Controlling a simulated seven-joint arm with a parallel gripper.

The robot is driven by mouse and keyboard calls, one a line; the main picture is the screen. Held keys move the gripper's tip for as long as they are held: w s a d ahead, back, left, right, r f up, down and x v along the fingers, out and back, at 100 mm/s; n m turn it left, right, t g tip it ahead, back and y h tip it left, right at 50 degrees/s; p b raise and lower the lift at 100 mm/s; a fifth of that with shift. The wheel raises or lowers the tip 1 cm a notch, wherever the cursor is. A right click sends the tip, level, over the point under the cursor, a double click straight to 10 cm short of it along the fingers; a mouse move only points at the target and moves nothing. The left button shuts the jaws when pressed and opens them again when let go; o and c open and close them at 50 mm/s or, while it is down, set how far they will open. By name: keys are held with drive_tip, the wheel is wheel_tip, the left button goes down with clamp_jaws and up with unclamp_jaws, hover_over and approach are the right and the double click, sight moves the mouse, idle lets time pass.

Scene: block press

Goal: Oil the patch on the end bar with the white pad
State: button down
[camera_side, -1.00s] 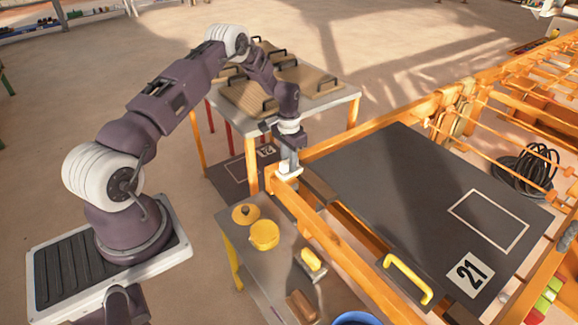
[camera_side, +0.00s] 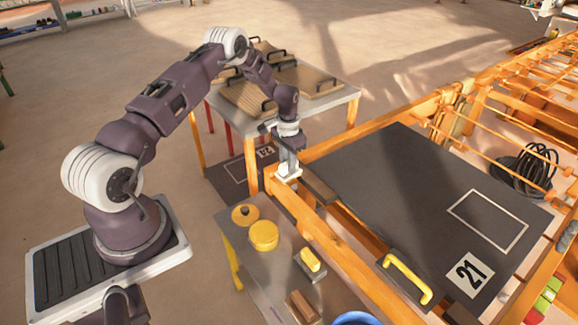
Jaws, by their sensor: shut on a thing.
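My gripper (camera_side: 288,164) is shut on the white pad (camera_side: 289,175), a small pale block under its fingers. The pad is at the far left end of the orange end bar (camera_side: 335,245), on or just above its top; I cannot tell whether they touch. The patch is not distinguishable; the gripper and pad cover that part of the bar.
A dark board (camera_side: 400,190) marked 21 lies right of the bar.

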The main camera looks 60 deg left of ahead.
drive_tip(key=shift+f, duration=3.45)
drive_tip(key=shift+d+f, duration=0.2)
drive_tip(key=shift+d, duration=0.05)
drive_tip(key=shift+d+f, duration=0.1)
drive_tip(key=shift+d, duration=4.85)
drive_tip(key=shift+a, duration=5.35)
drive_tip(key=shift+d+r, duration=0.15)
drive_tip(key=shift+r, duration=3.95)
